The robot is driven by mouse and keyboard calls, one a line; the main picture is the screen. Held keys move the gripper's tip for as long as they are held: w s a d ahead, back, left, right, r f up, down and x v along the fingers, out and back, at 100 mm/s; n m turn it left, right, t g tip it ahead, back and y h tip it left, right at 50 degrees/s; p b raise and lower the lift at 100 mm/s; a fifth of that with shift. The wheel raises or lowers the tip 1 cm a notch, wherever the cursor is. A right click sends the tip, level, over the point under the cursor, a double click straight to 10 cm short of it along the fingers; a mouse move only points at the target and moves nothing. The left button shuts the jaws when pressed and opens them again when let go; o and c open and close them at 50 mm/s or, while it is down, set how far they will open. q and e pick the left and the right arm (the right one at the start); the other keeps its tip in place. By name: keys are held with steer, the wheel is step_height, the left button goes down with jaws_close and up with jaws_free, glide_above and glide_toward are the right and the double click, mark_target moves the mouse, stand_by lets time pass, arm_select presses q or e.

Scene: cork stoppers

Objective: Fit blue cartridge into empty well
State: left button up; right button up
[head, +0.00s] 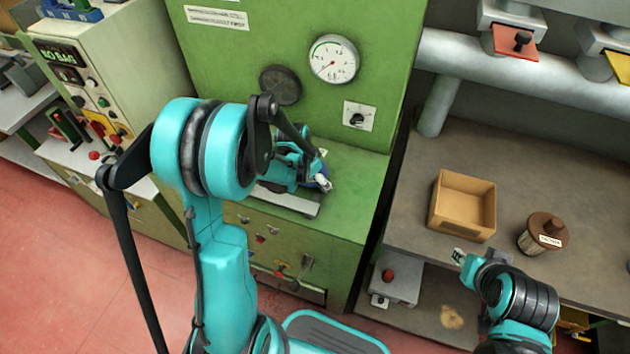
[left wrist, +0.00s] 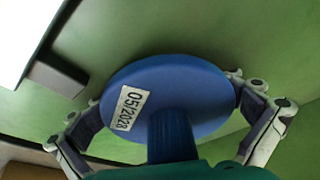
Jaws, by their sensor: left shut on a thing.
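The blue cartridge (left wrist: 180,95) fills the middle of the left wrist view, with a round blue head, a narrower ribbed stem and a white label reading 05/2028. My left gripper (left wrist: 168,120) is shut on it, with one finger at each side. In the head view my left gripper (head: 318,181) is over the green cabinet's ledge, and only a little of the blue cartridge shows there. My right gripper (head: 464,259) is over the grey bench at the right; its fingers are too small to read. I cannot make out an empty well for certain.
The green cabinet (head: 230,60) carries a dark round disc (head: 281,84), a gauge (head: 333,59) and a switch plate (head: 359,116). An open cardboard box (head: 464,231) and a brown capped cartridge (head: 540,235) stand on the bench near my right gripper.

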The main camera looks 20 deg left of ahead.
arm_select(q)
steer(key=o, duration=1.5)
steer(key=shift+s+a+f, duration=0.25)
steer(key=shift+s+f, duration=0.35)
steer(key=shift+f, duration=0.25)
arm_select(e)
steer(key=shift+f, duration=0.35)
arm_select(q)
steer(key=shift+r, duration=0.15)
arm_select(e)
steer(key=shift+w, duration=0.1)
arm_select(q)
steer(key=shift+a+r, duration=0.1)
steer(key=shift+r, duration=0.15)
steer(key=r, duration=0.1)
steer(key=a+r, duration=0.1)
steer(key=r, duration=0.2)
steer(key=shift+s+a, duration=0.25)
steer(key=v, duration=0.2)
steer(key=d+v, duration=0.1)
steer(key=v, duration=0.5)
steer(key=shift+w+d+r, duration=0.2)
steer(key=shift+w+d, duration=0.05)
steer(key=shift+d, duration=0.15)
steer(key=shift+r+p, duration=0.1)
steer(key=shift+p, duration=0.2)
arm_select(e)
steer(key=shift+w+a+r, duration=0.1)
steer(key=shift+w+a, duration=0.5)
steer(key=shift+w, duration=0.05)
